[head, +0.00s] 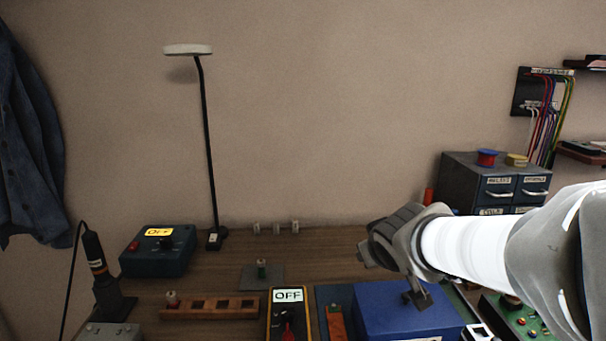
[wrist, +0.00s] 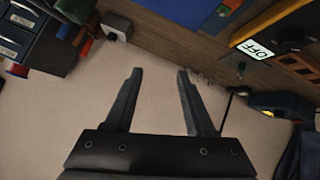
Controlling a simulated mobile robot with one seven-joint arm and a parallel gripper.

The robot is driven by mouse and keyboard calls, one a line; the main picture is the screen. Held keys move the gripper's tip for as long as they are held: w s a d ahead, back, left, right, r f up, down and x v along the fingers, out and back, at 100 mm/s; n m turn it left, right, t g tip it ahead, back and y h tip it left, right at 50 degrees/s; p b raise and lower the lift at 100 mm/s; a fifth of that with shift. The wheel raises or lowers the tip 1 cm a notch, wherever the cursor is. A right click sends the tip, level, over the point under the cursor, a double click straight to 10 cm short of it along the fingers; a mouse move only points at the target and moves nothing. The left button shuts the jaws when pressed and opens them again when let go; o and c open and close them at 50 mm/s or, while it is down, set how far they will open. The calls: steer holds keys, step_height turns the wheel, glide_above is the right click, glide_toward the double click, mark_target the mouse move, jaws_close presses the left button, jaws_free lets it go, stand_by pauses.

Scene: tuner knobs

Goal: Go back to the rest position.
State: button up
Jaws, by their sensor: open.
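My gripper (wrist: 159,74) is open in the wrist view, its two dark fingers spread with nothing between them. Behind the fingers there is bare wall, and the bench shows tilted along the top. In the head view my white arm reaches in from the right, and the gripper (head: 378,243) is in the air near the blue box (head: 395,315). From the head view I cannot make out the two fingertips clearly or tell the exact height above the box.
The bench (head: 330,262) holds a yellow-framed meter reading OFF (head: 288,312), a wooden rack (head: 245,307), a teal box with a knob (head: 160,262) and a tall lamp (head: 208,150). A drawer cabinet (head: 462,178) stands behind the arm. The air in front of the wall is clear.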

steer(key=s+f+m+g+y, duration=0.15)
steer(key=s+m+g, duration=0.3)
steer(key=s, duration=1.85)
step_height(320, 180, up, 18)
steer(key=w+p, duration=0.1)
steer(key=p, duration=1.8)
steer(key=shift+d+n, duration=0.4)
steer(key=shift+n, duration=0.05)
steer(key=shift+r+h, duration=0.1)
steer(key=shift+h, duration=0.15)
